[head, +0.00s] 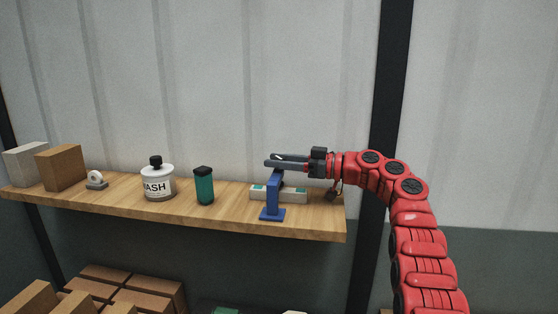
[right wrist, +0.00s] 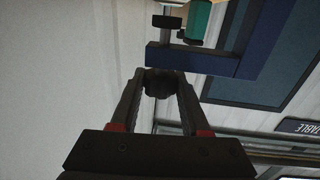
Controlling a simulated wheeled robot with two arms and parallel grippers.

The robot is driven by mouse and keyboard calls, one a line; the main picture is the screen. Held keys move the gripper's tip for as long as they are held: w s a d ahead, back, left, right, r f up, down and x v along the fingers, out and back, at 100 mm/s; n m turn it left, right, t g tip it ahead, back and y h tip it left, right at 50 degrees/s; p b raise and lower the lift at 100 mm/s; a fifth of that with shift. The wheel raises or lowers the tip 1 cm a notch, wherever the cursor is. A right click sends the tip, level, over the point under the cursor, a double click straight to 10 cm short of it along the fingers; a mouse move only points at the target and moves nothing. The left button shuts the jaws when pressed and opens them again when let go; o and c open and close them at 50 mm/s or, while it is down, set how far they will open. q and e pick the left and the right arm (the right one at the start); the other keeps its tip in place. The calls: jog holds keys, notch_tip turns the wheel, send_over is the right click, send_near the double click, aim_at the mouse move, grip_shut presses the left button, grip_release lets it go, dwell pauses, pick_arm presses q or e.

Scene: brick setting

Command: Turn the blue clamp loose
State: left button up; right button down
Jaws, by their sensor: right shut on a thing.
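The blue clamp (head: 273,197) stands upright near the right end of the wooden shelf, its foot at the shelf's front. Its blue frame (right wrist: 215,62) also shows in the right wrist view. My right gripper (head: 267,160) reaches in from the right at the height of the clamp's top. In the right wrist view my right gripper (right wrist: 160,82) is shut on a dark round knob (right wrist: 158,85) beside the blue frame. My left gripper is not in view.
A pale bar with green parts (head: 292,195) lies behind the clamp on the shelf (head: 230,215). To the left stand a teal bottle (head: 204,186), a white wash jar (head: 158,181), a small grey ring piece (head: 96,180) and two blocks (head: 60,168). Brown bricks (head: 140,290) lie below.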

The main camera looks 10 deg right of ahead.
jog(key=shift+f, duration=0.1)
jog(key=shift+c, duration=1.9)
grip_release()
jog(key=b+v, duration=0.3)
jog(key=v, duration=1.4)
jog(key=shift+d, duration=0.15)
